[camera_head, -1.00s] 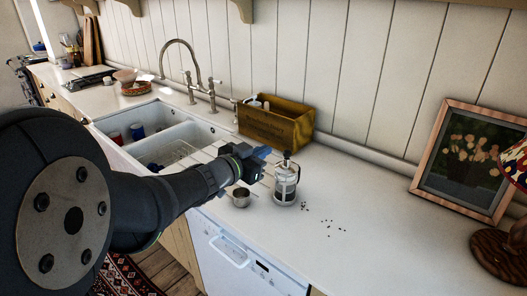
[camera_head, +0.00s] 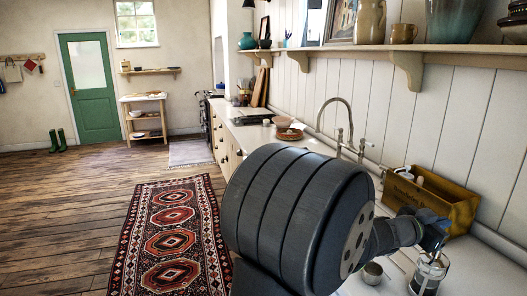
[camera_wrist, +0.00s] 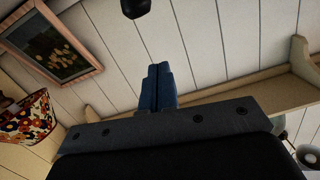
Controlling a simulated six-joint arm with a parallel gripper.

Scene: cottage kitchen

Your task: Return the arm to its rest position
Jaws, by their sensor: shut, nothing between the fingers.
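My gripper (camera_head: 436,226) is at the right of the head view, at the far end of my dark arm. In the wrist view its two blue fingers (camera_wrist: 157,88) are together with nothing between them. In the head view it appears just above the French press (camera_head: 428,274), which stands on the white counter; whether they touch cannot be told. My large arm joint hides much of the counter and the sink.
A small metal cup (camera_head: 373,272) stands left of the press. A wooden box (camera_head: 455,207) is behind my gripper. A shelf (camera_head: 440,57) with pots runs above. The wrist view shows a framed picture (camera_wrist: 50,42) and a patterned lampshade (camera_wrist: 27,120). The rug (camera_head: 170,240) area is clear.

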